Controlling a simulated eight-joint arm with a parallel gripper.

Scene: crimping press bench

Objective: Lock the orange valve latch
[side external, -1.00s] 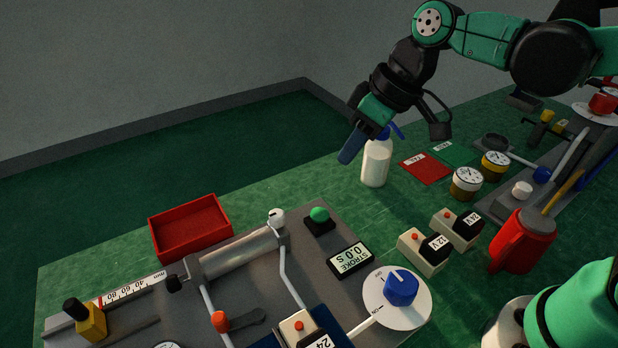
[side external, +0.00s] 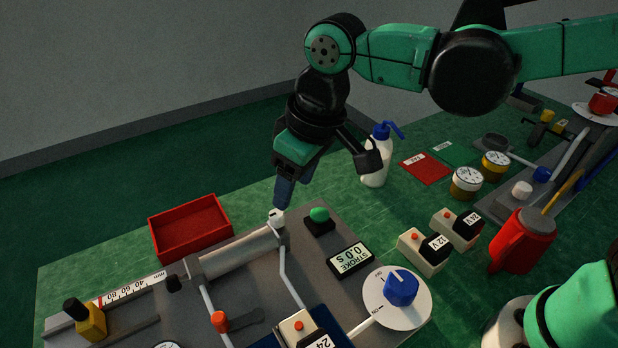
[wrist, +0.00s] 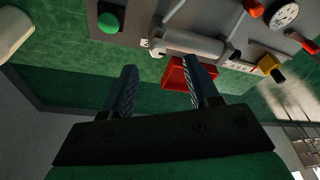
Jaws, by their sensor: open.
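The orange valve latch (side external: 220,321) is an orange knob on a dark lever, low in the side view on the grey press plate. The lever points right from the knob. In the wrist view an orange knob (wrist: 254,8) shows at the top right. My gripper (side external: 282,192) is over the back edge of the plate, near the white end knob (side external: 276,217) of the cylinder (side external: 240,248). It is behind and above the latch, well apart from it. In the wrist view my gripper's two fingers (wrist: 162,80) are spread with nothing between them.
A red tray (side external: 190,228) stands behind the plate. A green button (side external: 319,215), a stroke display (side external: 351,259) and a blue dial (side external: 400,288) sit right of the cylinder. A yellow slider (side external: 92,322) is at the left. A white bottle (side external: 376,165) stands behind.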

